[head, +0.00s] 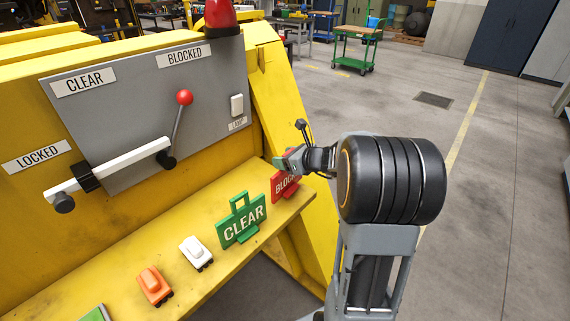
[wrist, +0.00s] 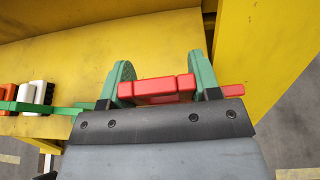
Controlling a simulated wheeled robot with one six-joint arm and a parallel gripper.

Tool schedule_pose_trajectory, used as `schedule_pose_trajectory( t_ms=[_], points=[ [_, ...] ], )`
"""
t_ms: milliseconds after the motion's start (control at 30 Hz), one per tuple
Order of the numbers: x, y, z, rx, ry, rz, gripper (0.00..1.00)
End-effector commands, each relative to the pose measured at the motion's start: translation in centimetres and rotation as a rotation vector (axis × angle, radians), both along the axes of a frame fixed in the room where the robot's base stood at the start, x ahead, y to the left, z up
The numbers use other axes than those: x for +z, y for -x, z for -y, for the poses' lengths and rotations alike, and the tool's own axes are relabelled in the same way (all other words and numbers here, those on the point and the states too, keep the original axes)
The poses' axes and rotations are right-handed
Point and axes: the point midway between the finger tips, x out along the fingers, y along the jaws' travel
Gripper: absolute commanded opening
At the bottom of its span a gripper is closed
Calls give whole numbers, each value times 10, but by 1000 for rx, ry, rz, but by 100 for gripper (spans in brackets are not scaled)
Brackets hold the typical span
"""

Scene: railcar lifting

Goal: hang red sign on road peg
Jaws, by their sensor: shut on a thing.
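The red sign (head: 285,187), lettered "BLOCKED" but partly covered, is at the right end of the yellow ledge, just right of the green sign. My gripper (head: 282,163) is at its top from the right. In the wrist view my gripper's green fingers (wrist: 160,82) are shut on the red handle part of the red sign (wrist: 158,88). The sign looks upright at the ledge; I cannot tell whether it still touches it. I cannot make out the road peg for certain.
A green "CLEAR" sign (head: 242,222), a white toy car (head: 196,253) and an orange one (head: 154,287) stand on the ledge (head: 110,285). Behind is a grey panel (head: 125,110) with a red-knobbed lever (head: 184,98) and white bar (head: 120,167). Open floor lies right.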

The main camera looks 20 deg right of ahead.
Motion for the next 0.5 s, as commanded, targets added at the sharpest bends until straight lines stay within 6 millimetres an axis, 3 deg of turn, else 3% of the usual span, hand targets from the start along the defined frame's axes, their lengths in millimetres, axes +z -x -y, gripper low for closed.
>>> schedule_pose_trajectory(
  t_ms=[167,500],
  points=[
    [-18,1,-1,0,-2,-1,18],
    [-20,1,-1,1,0,0,18]
  ],
)
